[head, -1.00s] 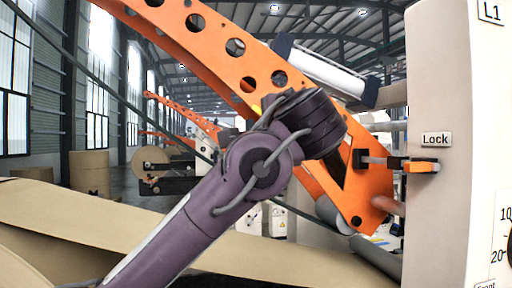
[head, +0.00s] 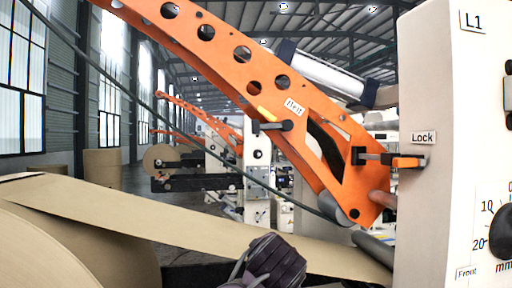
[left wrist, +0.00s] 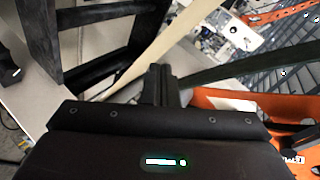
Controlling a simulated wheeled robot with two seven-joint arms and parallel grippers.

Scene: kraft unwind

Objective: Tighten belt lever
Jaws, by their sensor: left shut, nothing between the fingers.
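A small black lever with a yellow part (head: 273,125) sits on the orange perforated arm (head: 225,55), beside a small tilted label too blurred to read surely. A second black lever with an orange end (head: 390,160) sits under the "Lock" label on the beige housing. I cannot tell for sure which is the belt lever. In the left wrist view my left gripper (left wrist: 160,85) has its fingers together, with nothing between them. Orange metal (left wrist: 235,110) shows right of the fingers, apart from them in the picture. My right gripper is not in view.
A kraft paper web (head: 170,220) runs from a large roll (head: 60,250) at lower left toward the beige housing (head: 440,190) at right. A dark cable crosses the head view diagonally. More machines and rolls stand farther back.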

